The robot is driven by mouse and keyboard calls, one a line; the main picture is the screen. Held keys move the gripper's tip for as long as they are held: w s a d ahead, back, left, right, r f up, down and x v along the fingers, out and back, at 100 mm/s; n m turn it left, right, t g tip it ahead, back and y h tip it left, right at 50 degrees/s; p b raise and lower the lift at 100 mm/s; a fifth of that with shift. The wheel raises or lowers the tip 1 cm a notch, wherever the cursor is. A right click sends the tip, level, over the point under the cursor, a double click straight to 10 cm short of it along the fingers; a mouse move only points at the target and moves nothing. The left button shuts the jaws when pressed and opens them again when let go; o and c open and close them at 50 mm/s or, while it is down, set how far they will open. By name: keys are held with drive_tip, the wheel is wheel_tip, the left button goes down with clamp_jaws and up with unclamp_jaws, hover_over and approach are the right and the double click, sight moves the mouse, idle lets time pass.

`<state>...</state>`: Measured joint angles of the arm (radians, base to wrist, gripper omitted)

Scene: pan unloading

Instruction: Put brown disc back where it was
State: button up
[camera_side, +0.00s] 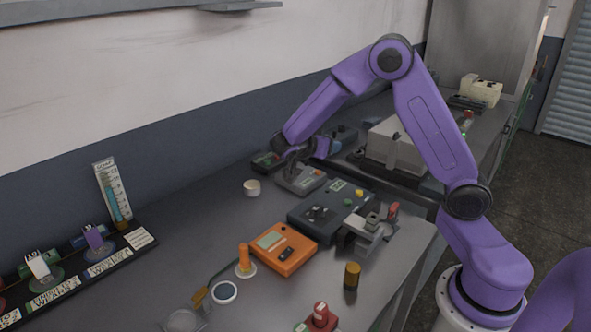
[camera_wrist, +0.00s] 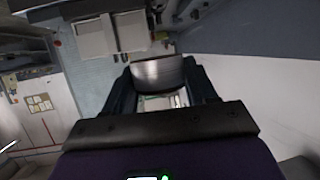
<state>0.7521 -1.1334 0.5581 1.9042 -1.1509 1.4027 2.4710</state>
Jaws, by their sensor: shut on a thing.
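My gripper (camera_wrist: 161,80) is shut on a round, grey, metallic-looking piece (camera_wrist: 158,73), held between its two dark fingers in the wrist view. It looks grey rather than brown there. In the side view, my gripper (camera_side: 299,156) is small and dark, above the back of the bench near the grey devices, and the held piece cannot be made out. No clearly brown flat disc shows. A brown-gold cylinder (camera_side: 352,275) stands upright on the bench at the front right, apart from my gripper.
On the bench (camera_side: 205,230) are an orange meter (camera_side: 283,249), a dark box with knobs (camera_side: 327,210), a grey clamp-like fixture (camera_side: 366,232), a small white cup (camera_side: 252,187) and a white-topped round dish (camera_side: 224,292). A labelled rack (camera_side: 90,270) stands left. Bare bench lies at centre left.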

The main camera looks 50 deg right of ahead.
drive_tip(key=w+d+f, duration=0.1)
drive_tip(key=w+f, duration=0.1)
drive_tip(key=w, duration=0.1)
drive_tip(key=w+d+f, duration=0.1)
drive_tip(key=w+f, duration=0.2)
drive_tip(key=w, duration=0.1)
drive_tip(key=w+d+f, duration=0.1)
drive_tip(key=w+f, duration=0.1)
drive_tip(key=w, duration=0.2)
drive_tip(key=shift+w+d+f, duration=0.15)
drive_tip(key=shift+d+f, duration=0.05)
drive_tip(key=shift+f, duration=0.1)
drive_tip(key=shift+w+d+f, duration=0.1)
drive_tip(key=shift+w+f, duration=0.45)
drive_tip(key=shift+f, duration=0.1)
drive_tip(key=f, duration=0.3)
drive_tip(key=shift+w+d, duration=0.15)
drive_tip(key=shift+w, duration=0.2)
drive_tip(key=shift+f, duration=0.3)
drive_tip(key=shift+f, duration=0.15)
drive_tip(key=o, duration=1.2)
drive_tip(key=shift+o, duration=0.2)
